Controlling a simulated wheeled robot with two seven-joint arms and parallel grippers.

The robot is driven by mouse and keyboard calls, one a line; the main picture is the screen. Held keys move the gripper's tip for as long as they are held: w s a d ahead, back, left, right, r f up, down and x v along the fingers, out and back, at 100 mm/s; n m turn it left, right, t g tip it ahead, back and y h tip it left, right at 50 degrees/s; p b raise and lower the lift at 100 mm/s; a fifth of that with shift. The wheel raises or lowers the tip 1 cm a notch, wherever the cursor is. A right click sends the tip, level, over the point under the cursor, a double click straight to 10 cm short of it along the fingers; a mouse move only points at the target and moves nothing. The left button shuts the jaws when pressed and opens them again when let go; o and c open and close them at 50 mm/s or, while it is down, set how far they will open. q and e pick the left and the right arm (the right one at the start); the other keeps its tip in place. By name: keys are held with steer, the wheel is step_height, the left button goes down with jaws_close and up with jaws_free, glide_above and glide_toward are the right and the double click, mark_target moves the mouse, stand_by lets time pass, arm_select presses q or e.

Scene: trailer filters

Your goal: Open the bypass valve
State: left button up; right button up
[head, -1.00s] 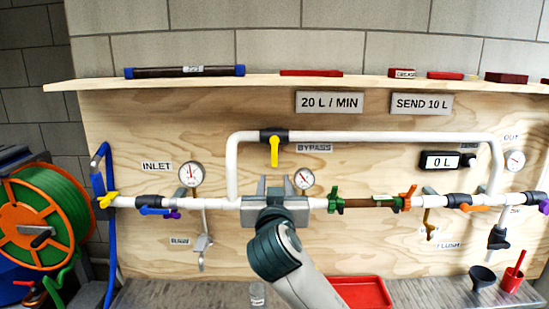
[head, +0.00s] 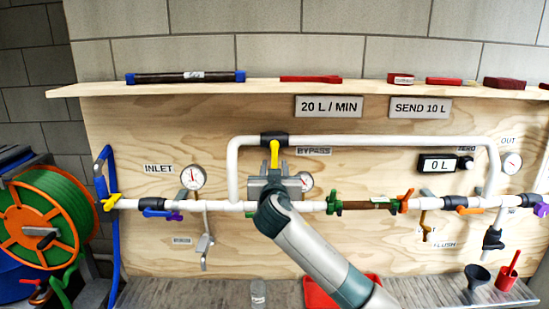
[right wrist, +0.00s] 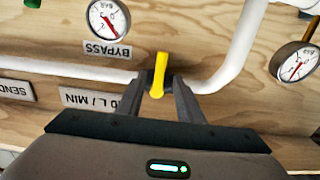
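The yellow bypass valve handle (head: 275,153) hangs straight down from the black valve body (head: 274,138) on the upper white pipe, under which the pipe loop drops at the left. My right gripper (head: 274,170) is just below the handle in the head view, pointing at the board. In the right wrist view, which is upside down, the yellow handle (right wrist: 160,72) shows between the two dark fingertips (right wrist: 165,82), with gaps beside it. The fingers are apart; contact with the handle cannot be seen. My left gripper is not in view.
A gauge (head: 305,181) sits right beside my right gripper, partly hidden by it. The lower white pipe (head: 320,206) runs behind my wrist. The wooden shelf (head: 350,87) is above. A red tray (head: 316,293) lies on the bench below, partly behind my arm.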

mark_target(275, 159)
steer(key=shift+w+p, duration=0.55)
steer(key=shift+w, duration=1.55)
jaws_close()
